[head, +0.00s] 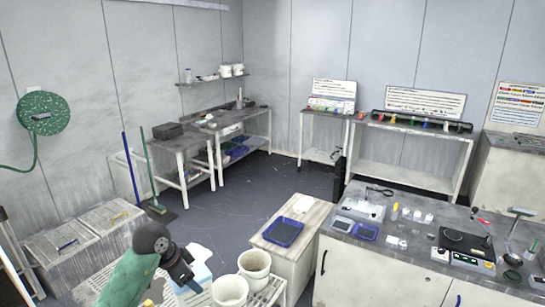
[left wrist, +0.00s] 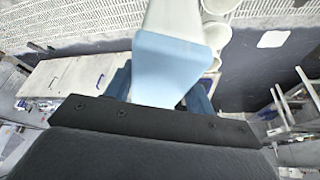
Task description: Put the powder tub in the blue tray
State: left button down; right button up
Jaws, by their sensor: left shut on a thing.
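My left gripper (head: 184,268) is at the bottom left of the head view, its arm coming in from below. It is shut on a light blue and white container, which I take to be the powder tub (head: 201,272). In the left wrist view the tub (left wrist: 168,68) sits between the blue fingers of the gripper (left wrist: 160,90); its far end is white. The blue tray (head: 283,232) lies on a pale cabinet to the right of the gripper and apart from it. The tray's floor looks bare. My right gripper is not in view.
Two white buckets (head: 254,263) stand on a slatted rack between the gripper and the cabinet (head: 307,222). A grey counter (head: 400,265) with instruments and a smaller blue item (head: 367,232) is at the right. The middle floor is clear.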

aim_at(284, 233)
jog(key=i+l+z, duration=0.1)
jog(key=i+l, duration=0.4)
jog(key=i+l+z, duration=0.1)
jog(key=i+l, duration=0.4)
jog(key=i, duration=0.25)
jog(key=i+j, duration=0.1)
jog(key=i, duration=0.35)
jog(key=i+j+z, duration=0.1)
jog(key=i, duration=0.35)
jog(key=i+j, duration=0.15)
jog(key=i, duration=0.3)
jog(key=i+j+z, duration=0.1)
jog(key=i+j, duration=0.1)
jog(key=j, duration=0.1)
